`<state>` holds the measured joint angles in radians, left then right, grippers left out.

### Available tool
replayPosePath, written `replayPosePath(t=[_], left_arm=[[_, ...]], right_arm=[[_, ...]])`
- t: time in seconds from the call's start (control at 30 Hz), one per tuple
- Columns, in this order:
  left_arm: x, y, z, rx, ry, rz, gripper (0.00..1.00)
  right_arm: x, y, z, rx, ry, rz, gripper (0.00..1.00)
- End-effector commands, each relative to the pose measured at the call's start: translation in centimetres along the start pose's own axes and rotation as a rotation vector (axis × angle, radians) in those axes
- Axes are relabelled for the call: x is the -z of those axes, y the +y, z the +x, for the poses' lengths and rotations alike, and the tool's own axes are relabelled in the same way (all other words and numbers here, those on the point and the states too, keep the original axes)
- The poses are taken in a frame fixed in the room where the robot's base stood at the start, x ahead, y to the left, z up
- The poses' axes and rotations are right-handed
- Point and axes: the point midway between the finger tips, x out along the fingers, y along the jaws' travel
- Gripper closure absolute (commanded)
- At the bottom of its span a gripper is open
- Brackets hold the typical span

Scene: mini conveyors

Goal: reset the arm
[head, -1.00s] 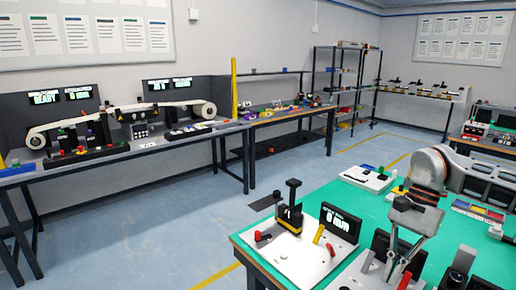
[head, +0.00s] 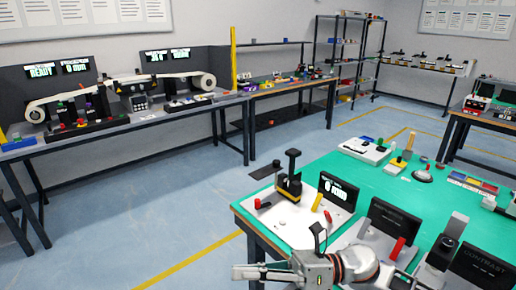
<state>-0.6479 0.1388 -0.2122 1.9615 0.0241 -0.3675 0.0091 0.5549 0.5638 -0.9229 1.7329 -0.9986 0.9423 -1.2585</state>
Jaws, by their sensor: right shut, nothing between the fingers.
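My right gripper (head: 240,273) shows at the bottom of the head view. Its arm (head: 350,265) comes in from the lower right, and the fingers point left. The fingers are together with nothing between them. The gripper is in front of the near corner of the green-topped table (head: 385,187) in the picture, and hides part of that table's edge and leg. My left gripper is not in view.
A white board (head: 283,221) with a black post device (head: 290,180), a display (head: 338,190) and coloured handles lies near my right arm. More dark panels (head: 395,220) stand to its right. Floor left of the table is clear. A conveyor bench (head: 115,125) stands against the wall.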

Motion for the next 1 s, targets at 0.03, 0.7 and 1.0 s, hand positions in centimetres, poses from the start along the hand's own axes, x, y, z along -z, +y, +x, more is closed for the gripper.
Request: replayPosePath(t=[0.03, 0.7, 1.0], left_arm=[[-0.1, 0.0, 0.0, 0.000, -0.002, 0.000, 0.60], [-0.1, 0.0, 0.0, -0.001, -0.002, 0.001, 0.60], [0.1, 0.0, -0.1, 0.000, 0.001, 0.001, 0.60]], right_arm=[[-0.2, -0.2, 0.5, 0.017, -0.100, 0.112, 1.00], [15.6, -10.8, -17.2, 0.281, -1.457, 1.715, 1.00], [29.3, -7.7, -23.8, 0.343, -1.914, 2.108, 1.00]])
